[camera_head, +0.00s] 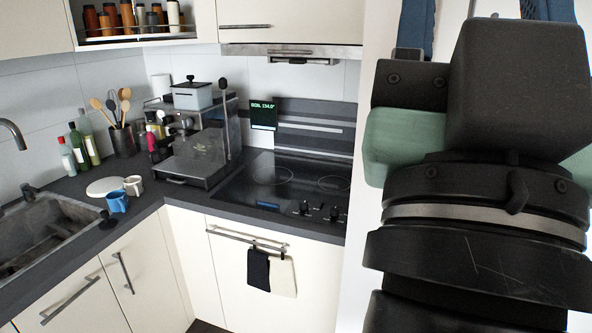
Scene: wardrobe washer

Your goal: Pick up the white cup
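The white cup (133,185) is small and stands on the dark counter (92,183), near the inner corner edge. A blue cup (117,201) stands just in front and to the left of it. My gripper (480,120) fills the right side of the head view, close to the camera, and is well apart from both cups. Its fingertips are not clearly visible, so I cannot tell whether it is open or shut.
A round pale plate (103,187) and a sink (45,235) are left of the cups. Behind stand bottles (82,140), a utensil holder (122,140) and a coffee machine (200,140). A stovetop (285,180) is to the right. Cabinet handles (240,238) project from the fronts.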

